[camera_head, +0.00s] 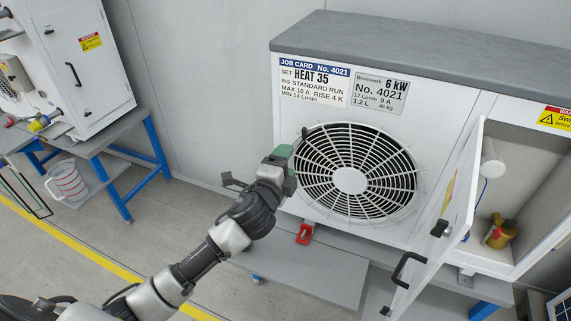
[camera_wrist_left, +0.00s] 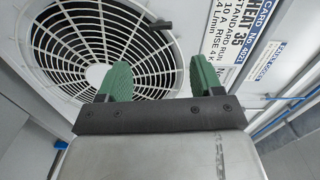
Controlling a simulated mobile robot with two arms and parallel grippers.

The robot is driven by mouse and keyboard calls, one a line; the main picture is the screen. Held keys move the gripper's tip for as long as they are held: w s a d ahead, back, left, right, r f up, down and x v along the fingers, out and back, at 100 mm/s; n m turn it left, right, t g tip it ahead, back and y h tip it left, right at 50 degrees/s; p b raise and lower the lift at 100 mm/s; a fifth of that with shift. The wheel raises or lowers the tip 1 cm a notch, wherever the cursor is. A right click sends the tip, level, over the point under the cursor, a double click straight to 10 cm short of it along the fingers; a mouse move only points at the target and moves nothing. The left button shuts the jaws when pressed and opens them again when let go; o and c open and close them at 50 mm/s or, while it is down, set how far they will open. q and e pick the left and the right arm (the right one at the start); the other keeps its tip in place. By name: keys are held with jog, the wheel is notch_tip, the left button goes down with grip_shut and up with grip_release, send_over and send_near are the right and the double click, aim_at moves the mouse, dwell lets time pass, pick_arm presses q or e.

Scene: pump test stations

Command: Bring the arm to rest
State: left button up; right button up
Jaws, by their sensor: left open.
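My left arm (camera_head: 225,238) reaches up from the bottom left in the head view. Its left gripper (camera_head: 284,158) has green fingers and is in front of the left edge of the round white fan grille (camera_head: 350,180). In the left wrist view the two green fingers of the gripper (camera_wrist_left: 160,80) stand apart with nothing between them. The grille (camera_wrist_left: 95,45) shows behind them; I cannot tell how wide the gap to it is. My right gripper is not in view.
The white pump unit (camera_head: 440,108) carries a job card (camera_head: 314,82) and has an open door (camera_head: 440,220) at right. A red clamp (camera_head: 305,234) is below the grille. A blue-legged bench (camera_head: 110,140) with a measuring jug (camera_head: 67,181) stands at left. Floor between is free.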

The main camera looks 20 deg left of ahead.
pick_arm(q)
jog(key=shift+f, duration=0.1)
jog(key=s+a+f+n+g, duration=0.2)
jog(key=f+g, duration=0.1)
jog(key=f, duration=0.8)
jog(key=s+a+f+n+g, duration=0.1)
jog(key=s+f+n+g, duration=0.1)
jog(key=f, duration=1)
jog(key=s+a+f+n+g+y, duration=0.1)
jog(key=s+f+n+g, duration=0.1)
jog(key=s+f, duration=0.45)
jog(key=s+a+f+n+g, duration=0.15)
jog(key=s+f, duration=0.25)
jog(key=f, duration=0.5)
jog(key=s+f+n+g, duration=0.2)
jog(key=s+f, duration=0.4)
jog(key=s, duration=0.6)
jog(key=s+d+f+n+g, duration=0.1)
jog(key=s+f+n+g, duration=0.2)
jog(key=s+f, duration=0.3)
jog(key=s+d+f+n+g, duration=0.1)
jog(key=s+f, duration=0.4)
jog(key=s, duration=1.2)
jog(key=shift+s+d+f+n+g, duration=0.15)
jog(key=shift+s+f+n+g, duration=0.2)
jog(key=shift+n+g, duration=0.65)
jog(key=shift+w+m+g, duration=0.15)
jog(key=shift+m+g, duration=0.1)
